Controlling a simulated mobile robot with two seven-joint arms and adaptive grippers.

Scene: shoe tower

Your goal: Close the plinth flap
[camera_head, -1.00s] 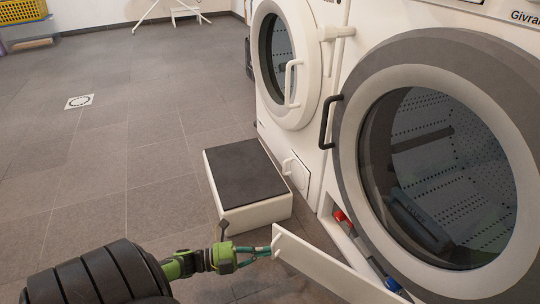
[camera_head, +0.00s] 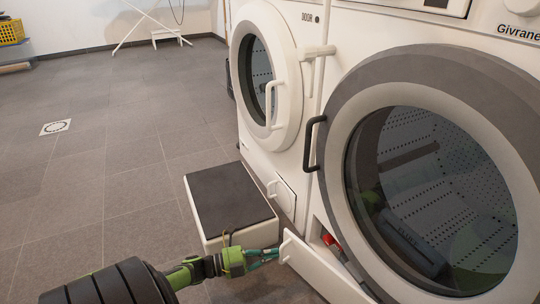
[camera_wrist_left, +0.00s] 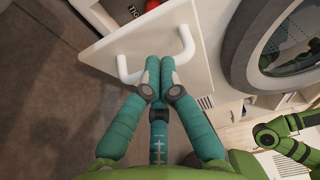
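The plinth flap (camera_head: 318,272) is a white panel at the foot of the large front machine. It stands partly open, angled out from the plinth opening, where a red part (camera_head: 329,240) shows. In the left wrist view the flap (camera_wrist_left: 98,52) has a white U-shaped handle (camera_wrist_left: 186,42). My left gripper (camera_head: 277,254) is at the free end of the flap, on its outer side. In the wrist view its two teal fingers (camera_wrist_left: 160,66) are together and cover the handle's middle. The handle bar runs across them, not visibly between them.
A low step with a dark top (camera_head: 230,198) stands on the floor just behind the flap, near my left gripper. The large round door (camera_head: 333,150) and a smaller machine's door (camera_head: 278,75) are shut.

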